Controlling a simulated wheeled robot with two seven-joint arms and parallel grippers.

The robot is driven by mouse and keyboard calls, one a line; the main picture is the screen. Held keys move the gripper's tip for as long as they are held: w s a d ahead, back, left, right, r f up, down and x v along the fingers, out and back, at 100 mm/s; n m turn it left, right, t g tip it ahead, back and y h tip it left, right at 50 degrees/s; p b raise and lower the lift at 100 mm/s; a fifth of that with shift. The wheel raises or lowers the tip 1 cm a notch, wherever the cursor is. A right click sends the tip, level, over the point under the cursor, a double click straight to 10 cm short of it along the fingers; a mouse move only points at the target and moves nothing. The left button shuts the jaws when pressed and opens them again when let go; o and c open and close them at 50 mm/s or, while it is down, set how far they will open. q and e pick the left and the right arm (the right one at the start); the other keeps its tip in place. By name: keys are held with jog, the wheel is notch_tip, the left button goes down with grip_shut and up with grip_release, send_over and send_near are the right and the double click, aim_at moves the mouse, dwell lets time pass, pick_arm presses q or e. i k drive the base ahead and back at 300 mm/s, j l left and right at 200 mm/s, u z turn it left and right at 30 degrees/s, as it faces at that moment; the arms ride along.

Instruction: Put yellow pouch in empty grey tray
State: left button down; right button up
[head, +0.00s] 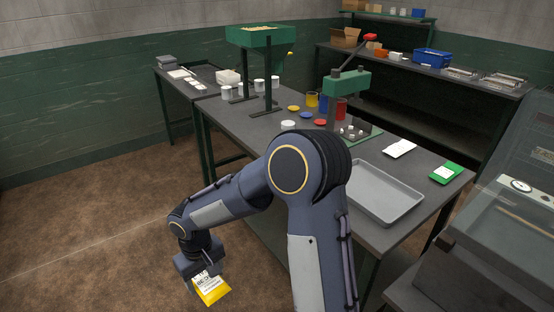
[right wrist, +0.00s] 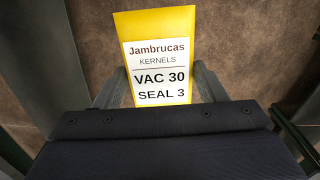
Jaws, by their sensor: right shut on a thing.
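The yellow pouch (head: 211,291) hangs from my right gripper (head: 204,274) at the lower left of the head view, over the brown floor and left of the table. In the right wrist view the pouch (right wrist: 156,22) stands between the two fingers, its white label reading "Jambrucas KERNELS VAC 30 SEAL 3". The right gripper (right wrist: 160,92) is shut on it. The empty grey tray (head: 381,193) lies on the near right part of the table, apart from the pouch. My right arm hides part of the table's front edge. My left gripper is not in view.
The table (head: 260,128) also holds a white pouch (head: 399,148), a green pouch (head: 445,173), a green press (head: 347,85), coloured cups and lids, and a green hopper (head: 262,40). A machine with a clear lid (head: 515,215) stands at the right. Open floor lies at the left.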

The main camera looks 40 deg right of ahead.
aim_at(370, 190)
jog(key=i+z, duration=0.4)
jog(key=i+j+z, duration=0.2)
jog(key=z, duration=0.2)
jog(key=i+j+z, duration=0.25)
jog(key=z, duration=0.15)
